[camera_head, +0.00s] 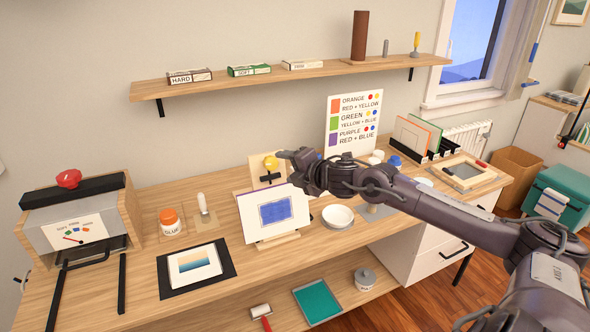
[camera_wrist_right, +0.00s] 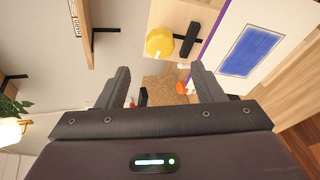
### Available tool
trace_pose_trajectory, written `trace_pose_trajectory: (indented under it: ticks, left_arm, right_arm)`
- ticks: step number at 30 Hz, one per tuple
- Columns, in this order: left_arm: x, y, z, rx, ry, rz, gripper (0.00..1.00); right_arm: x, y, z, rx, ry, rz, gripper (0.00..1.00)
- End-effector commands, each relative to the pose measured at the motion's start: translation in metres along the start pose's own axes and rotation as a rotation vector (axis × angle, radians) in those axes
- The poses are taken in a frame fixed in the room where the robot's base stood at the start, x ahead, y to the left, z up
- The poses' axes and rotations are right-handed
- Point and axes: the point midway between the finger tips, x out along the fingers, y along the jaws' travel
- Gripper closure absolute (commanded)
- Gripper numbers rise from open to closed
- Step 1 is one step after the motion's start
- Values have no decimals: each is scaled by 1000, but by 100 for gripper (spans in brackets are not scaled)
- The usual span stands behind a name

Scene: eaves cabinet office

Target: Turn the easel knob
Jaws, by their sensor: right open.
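The easel (camera_head: 277,228) stands on the bench and holds a white board with a blue rectangle. Above the board, its upright wooden panel carries a round yellow knob (camera_head: 270,162) and a black bar-shaped part (camera_head: 269,177) just below it. In the right wrist view the yellow knob (camera_wrist_right: 159,42) and the black part (camera_wrist_right: 188,38) lie beyond the fingers, towards the top. My right gripper (camera_head: 284,154) is just right of the yellow knob in the head view. In the wrist view this gripper (camera_wrist_right: 162,85) is open with nothing between its fingers. My left gripper is out of view.
A wall shelf (camera_head: 300,75) with boxes and a brown cylinder runs above the bench.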

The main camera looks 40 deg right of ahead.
Motion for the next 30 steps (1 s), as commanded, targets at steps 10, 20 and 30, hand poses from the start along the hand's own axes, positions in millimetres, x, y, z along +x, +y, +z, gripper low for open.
trace_pose_trajectory:
  ticks: [10,20,30]
  left_arm:
    - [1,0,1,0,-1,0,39]
    - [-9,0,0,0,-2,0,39]
    - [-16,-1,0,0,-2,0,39]
  right_arm:
    - [-17,-5,4,-1,-7,-8,39]
    - [-38,1,-4,7,10,-1,39]
    - [-68,0,-1,5,3,0,39]
